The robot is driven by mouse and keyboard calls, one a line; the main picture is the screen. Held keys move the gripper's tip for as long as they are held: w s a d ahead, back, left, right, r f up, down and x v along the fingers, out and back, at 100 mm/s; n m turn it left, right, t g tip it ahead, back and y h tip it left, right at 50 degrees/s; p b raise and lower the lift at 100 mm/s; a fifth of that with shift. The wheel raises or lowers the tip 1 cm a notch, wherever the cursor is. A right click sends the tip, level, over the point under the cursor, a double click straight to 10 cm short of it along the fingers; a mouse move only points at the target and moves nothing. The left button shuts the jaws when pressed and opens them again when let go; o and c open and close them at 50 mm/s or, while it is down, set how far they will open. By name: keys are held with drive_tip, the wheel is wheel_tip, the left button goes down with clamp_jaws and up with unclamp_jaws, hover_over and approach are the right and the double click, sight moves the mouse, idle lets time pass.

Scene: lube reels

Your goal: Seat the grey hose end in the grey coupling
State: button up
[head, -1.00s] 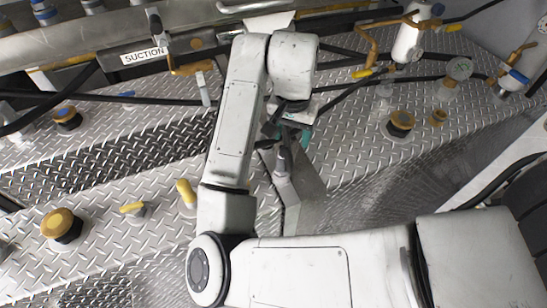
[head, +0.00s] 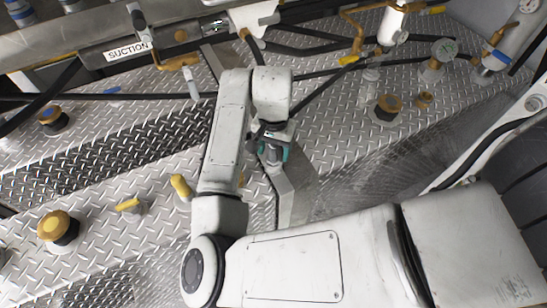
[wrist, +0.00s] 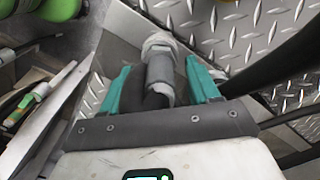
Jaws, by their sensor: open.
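My gripper (head: 272,150) is at the grey metal bracket (head: 293,192) in the head view, partly hidden by my arm. In the wrist view my gripper (wrist: 160,66) is open, with one teal finger on each side of a grey cylinder, which looks like the grey hose end (wrist: 160,72). A gap shows beside each finger. The far end of the cylinder meets a lighter grey ringed fitting, perhaps the grey coupling (wrist: 160,43). I cannot tell how deeply they are joined. A dark hose part (wrist: 155,100) shows close to the gripper's palm.
Diamond-plate deck (head: 330,100) surrounds the bracket. Yellow-topped caps (head: 60,226) and a brass-topped cap (head: 388,107) stand on it. A SUCTION pipe (head: 110,52) and black hoses (head: 60,97) run along the back. A green cylinder (wrist: 62,8) lies at the upper left of the wrist view.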

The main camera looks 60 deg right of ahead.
drive_tip(key=shift+f, duration=0.8)
drive_tip(key=shift+c, duration=0.2)
clamp_jaws()
